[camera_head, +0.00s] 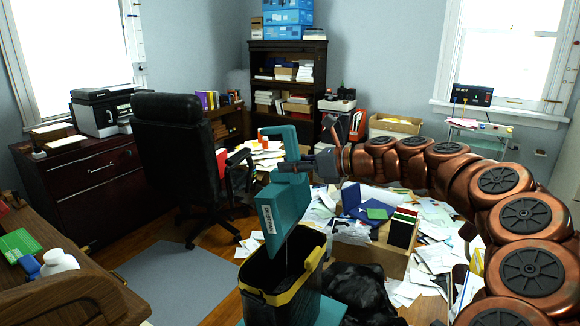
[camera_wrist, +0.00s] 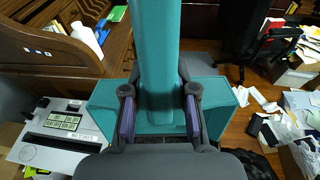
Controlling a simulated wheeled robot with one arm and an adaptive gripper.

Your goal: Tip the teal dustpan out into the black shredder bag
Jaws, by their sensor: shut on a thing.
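The teal dustpan (camera_head: 282,212) hangs steeply tilted in the head view, its lower edge over the mouth of a black bag with a yellow rim (camera_head: 253,293). My gripper (camera_head: 297,166) is shut on the dustpan's upright handle part, at the right of it. In the wrist view, my two fingers (camera_wrist: 160,115) clasp the teal handle (camera_wrist: 155,45) from both sides, and the wide teal pan (camera_wrist: 215,100) lies beyond them. The bag's inside looks dark; its contents cannot be made out. I cannot tell whether anything is left in the pan.
A grey machine with labels (camera_wrist: 60,135) stands left in the wrist view. Behind the bag, an open box (camera_head: 385,256) sits among scattered papers, with a crumpled black bag (camera_head: 362,290) in front. A black office chair (camera_head: 172,140) and wooden desk (camera_head: 75,290) stand left.

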